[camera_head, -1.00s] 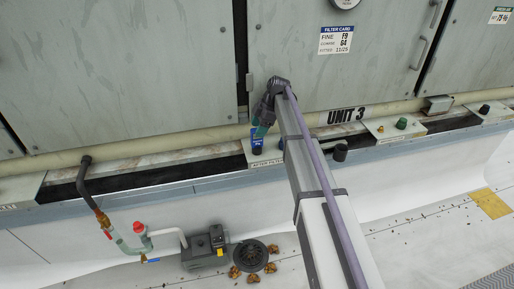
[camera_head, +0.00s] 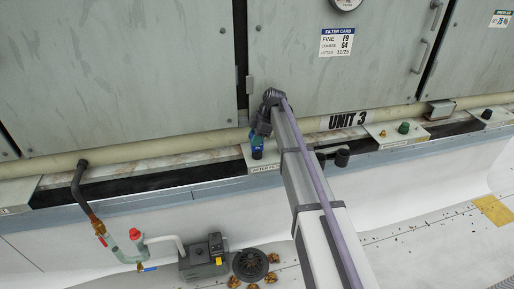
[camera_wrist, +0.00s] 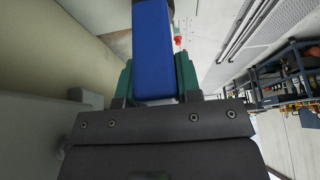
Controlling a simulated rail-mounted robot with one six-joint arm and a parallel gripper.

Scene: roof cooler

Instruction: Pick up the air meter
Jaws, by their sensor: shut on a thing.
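The air meter, a blue block-like body (camera_head: 257,153), is at the grey ledge marked "AFTER FILTER" under the cabinet doors in the head view. My gripper (camera_head: 257,142) is above it, with its green fingers shut on it. In the wrist view the blue body (camera_wrist: 153,48) stands between the two green fingers of my gripper (camera_wrist: 155,82), which press against its sides. The fingers hide part of the meter. I cannot tell whether its lower end touches the ledge.
Cabinet doors (camera_head: 120,70) rise close behind my gripper. A green knob (camera_head: 404,128) and a black knob (camera_head: 487,114) stand on ledges to the right. A round drain (camera_head: 250,264) lies below on the roof.

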